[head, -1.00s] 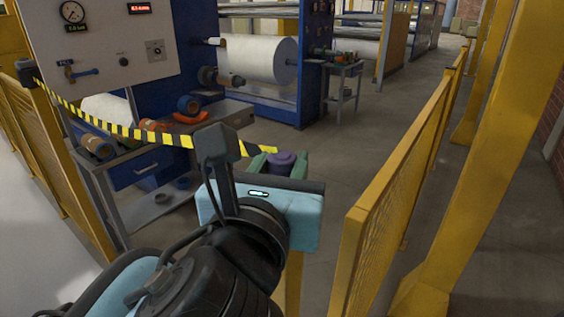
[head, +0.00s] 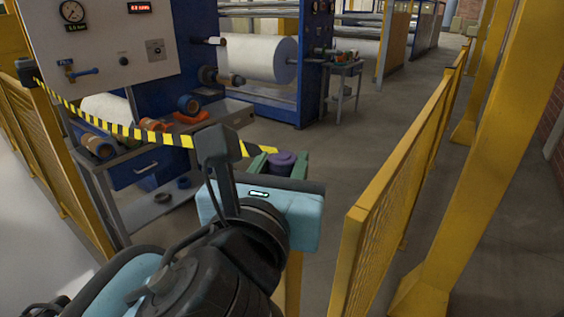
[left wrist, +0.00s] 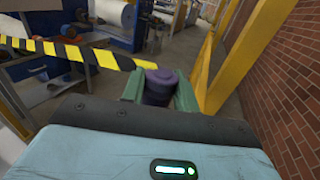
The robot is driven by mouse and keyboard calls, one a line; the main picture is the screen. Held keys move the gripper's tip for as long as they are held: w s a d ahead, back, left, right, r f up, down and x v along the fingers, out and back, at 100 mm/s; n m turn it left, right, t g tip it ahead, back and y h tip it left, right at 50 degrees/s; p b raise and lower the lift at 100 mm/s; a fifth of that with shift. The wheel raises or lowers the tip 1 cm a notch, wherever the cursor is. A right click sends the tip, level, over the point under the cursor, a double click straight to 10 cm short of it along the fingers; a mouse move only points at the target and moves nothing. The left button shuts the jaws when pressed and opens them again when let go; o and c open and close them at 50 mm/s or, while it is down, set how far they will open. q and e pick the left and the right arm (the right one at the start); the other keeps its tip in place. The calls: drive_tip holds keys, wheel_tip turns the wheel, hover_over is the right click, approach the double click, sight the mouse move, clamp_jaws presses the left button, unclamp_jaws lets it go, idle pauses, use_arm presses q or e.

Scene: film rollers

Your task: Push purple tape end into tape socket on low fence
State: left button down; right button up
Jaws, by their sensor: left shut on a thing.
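The purple tape end (head: 282,159) is a short, stepped round plug held between the green fingers of my left gripper (head: 280,166). It also shows in the left wrist view (left wrist: 157,88) between the two fingers. My left gripper is shut on it. The yellow-and-black tape (head: 120,130) stretches from the tape end to a dark tape box (head: 26,72) on the fence at the left. The tape socket cannot be made out; my gripper and arm hide what lies below the plug. My right gripper is not in view.
A low yellow mesh fence (head: 390,195) stands right of my gripper, with a thick yellow post (head: 490,150) beyond it. A part of a yellow post (head: 293,280) shows below my gripper. A grey cart (head: 150,165) with rolls stands left. Open floor lies ahead.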

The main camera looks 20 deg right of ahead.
use_arm(q)
drive_tip(key=shift+f, duration=0.5)
drive_tip(key=c, duration=1)
unclamp_jaws()
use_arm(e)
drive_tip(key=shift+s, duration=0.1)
